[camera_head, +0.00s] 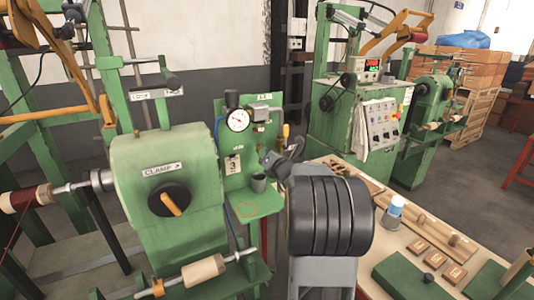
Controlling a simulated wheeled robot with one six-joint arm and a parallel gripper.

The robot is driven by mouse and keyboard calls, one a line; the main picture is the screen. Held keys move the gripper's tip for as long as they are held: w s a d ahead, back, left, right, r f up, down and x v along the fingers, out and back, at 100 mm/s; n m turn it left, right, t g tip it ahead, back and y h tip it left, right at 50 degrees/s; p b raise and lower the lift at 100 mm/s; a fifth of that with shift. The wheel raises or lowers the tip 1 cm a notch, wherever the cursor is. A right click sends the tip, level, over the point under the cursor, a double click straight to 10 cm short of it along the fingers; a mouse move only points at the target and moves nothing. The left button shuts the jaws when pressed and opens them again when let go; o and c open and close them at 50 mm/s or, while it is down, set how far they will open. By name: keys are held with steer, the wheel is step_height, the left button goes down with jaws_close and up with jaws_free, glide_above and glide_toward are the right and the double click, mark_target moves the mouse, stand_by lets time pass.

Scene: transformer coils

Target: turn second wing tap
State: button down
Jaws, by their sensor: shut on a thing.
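A green air panel (232,150) stands upright at the middle, with a round white gauge (237,120) and a grey valve block (260,114) on it. My gripper (264,157) is at the panel's lower right part, below the valve block and just above a dark cup. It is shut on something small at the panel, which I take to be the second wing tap. The jaws and wrist hide the tap, so its angle cannot be told. A yellow-orange handle (286,131) shows at the panel's right edge, apart from my gripper.
The dark cup (258,184) stands on a green shelf (262,202) under my gripper. A green clamp machine (165,165) with a black knob is close on the left. A bench (382,228) with wooden blocks and a white-blue bottle (395,207) is at right.

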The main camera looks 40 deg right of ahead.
steer(key=m+p, duration=0.3)
steer(key=m, duration=0.3)
steer(key=shift+d+m, duration=0.15)
steer(key=shift+m, duration=0.15)
steer(key=shift+f+m+p, duration=0.2)
steer(key=shift+m+p, duration=1.25)
steer(key=shift+m, duration=0.75)
steer(key=c, duration=1.1)
jaws_free()
steer(key=shift+c, duration=0.2)
steer(key=shift+s, duration=0.1)
steer(key=s+a+b, duration=0.1)
steer(key=s+a, duration=0.1)
steer(key=s, duration=1.1)
steer(key=shift+s, duration=0.3)
